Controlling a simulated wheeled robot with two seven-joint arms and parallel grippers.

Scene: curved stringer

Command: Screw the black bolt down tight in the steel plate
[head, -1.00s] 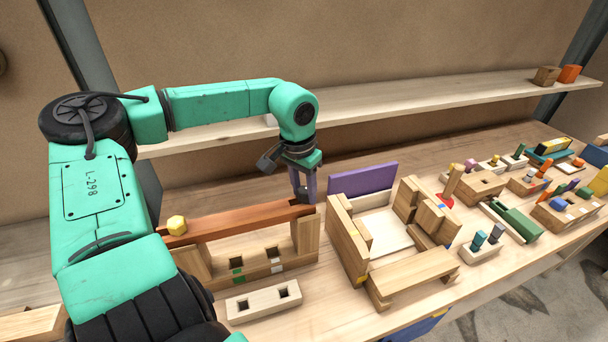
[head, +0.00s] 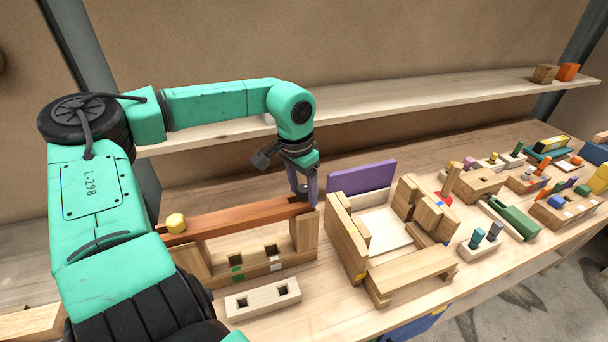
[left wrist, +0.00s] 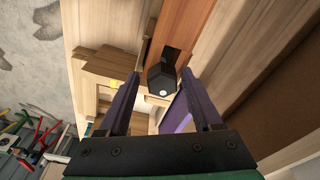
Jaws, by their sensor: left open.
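The black bolt (left wrist: 160,80) has a hexagonal head with a pale dot, and shows in the left wrist view at the end of a reddish-brown beam (left wrist: 188,28). In the head view the bolt is a small dark shape (head: 303,192) at the right end of that beam (head: 235,221). No plate that looks like steel shows; the beam looks like wood. My left gripper (head: 303,198) points down there, open, with its purple fingers on either side of the bolt head. In the left wrist view its fingertips (left wrist: 160,74) flank the head; contact cannot be told. My right gripper is not in view.
A pale two-hole block (head: 262,298) lies in front. A wooden box frame (head: 345,236) and a purple panel (head: 361,177) stand close right of my gripper. Several small blocks fill the table's right side.

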